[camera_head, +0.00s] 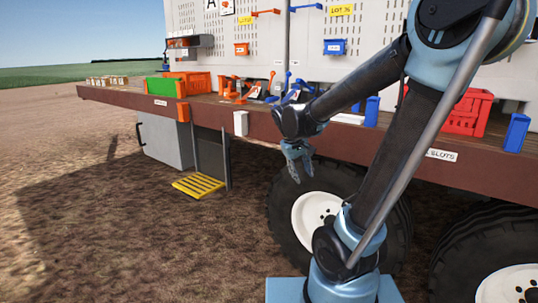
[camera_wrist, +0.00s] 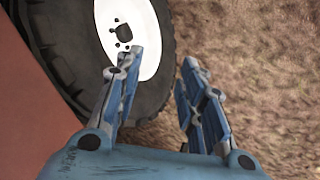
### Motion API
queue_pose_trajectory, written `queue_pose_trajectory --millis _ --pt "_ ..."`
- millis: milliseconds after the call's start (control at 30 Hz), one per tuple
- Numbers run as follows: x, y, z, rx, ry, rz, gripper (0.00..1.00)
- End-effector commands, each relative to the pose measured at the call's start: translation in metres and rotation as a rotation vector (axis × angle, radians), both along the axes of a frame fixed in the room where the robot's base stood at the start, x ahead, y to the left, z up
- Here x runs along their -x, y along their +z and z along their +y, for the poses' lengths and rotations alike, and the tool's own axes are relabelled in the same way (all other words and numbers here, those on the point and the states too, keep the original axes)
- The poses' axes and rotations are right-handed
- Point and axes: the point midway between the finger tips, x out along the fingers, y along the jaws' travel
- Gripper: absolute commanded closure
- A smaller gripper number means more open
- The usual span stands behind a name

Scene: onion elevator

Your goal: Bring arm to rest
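My gripper (camera_head: 300,176) hangs pointing down in front of the wheel and below the edge of the trailer deck. In the wrist view my gripper (camera_wrist: 158,85) has its two blue fingers spread apart with nothing between them. Bare ground and part of the tyre show past the fingertips. My arm is bent, with its elbow high at the upper right of the head view.
The trailer deck (camera_head: 262,128) runs across the view with a green crate (camera_head: 157,88), a red crate (camera_head: 468,112) and several tools on it. A large wheel (camera_head: 316,212) is close behind my gripper. A yellow step (camera_head: 198,186) hangs at left. Open ground lies at left.

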Motion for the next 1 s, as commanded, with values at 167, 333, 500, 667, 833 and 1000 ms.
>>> queue_pose_trajectory --millis 167,333,500,667,833,1000 --pt "0.04 -0.006 -0.029 -0.061 -0.065 0.015 0.64" --pt "0.077 -0.016 -0.048 -0.12 -0.122 0.025 0.64" --pt "0.112 -0.029 -0.061 -0.181 -0.18 0.031 0.64" --pt "0.144 -0.045 -0.069 -0.239 -0.234 0.031 0.64" --pt "0.172 -0.063 -0.072 -0.296 -0.287 0.027 0.64" --pt "0.189 -0.075 -0.071 -0.335 -0.322 0.023 0.64"
